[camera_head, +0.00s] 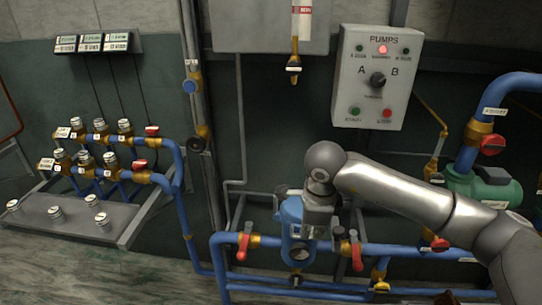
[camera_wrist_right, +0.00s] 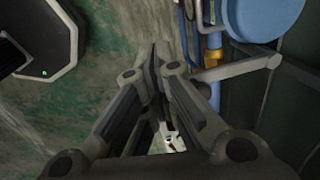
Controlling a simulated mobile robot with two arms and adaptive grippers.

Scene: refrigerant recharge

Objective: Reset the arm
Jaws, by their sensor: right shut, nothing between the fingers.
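My right arm (camera_head: 400,190) reaches in from the right in the head view, its wrist bent downward. My right gripper (camera_head: 306,228) hangs in front of the blue filter-like vessel (camera_head: 292,211) and hides part of it. In the right wrist view the gripper (camera_wrist_right: 160,60) has its fingers together and holds nothing. Part of a blue round body (camera_wrist_right: 262,15) shows at the top right of that view, apart from the fingers. My left gripper is not in view.
Red-handled valves (camera_head: 244,245) sit on blue pipes around the vessel. A pump control box (camera_head: 375,78) with a lit red lamp hangs above. A green pump (camera_head: 485,187) stands right. Valve manifolds (camera_head: 95,150) and a grey shelf (camera_head: 75,215) are left. The floor at lower left is clear.

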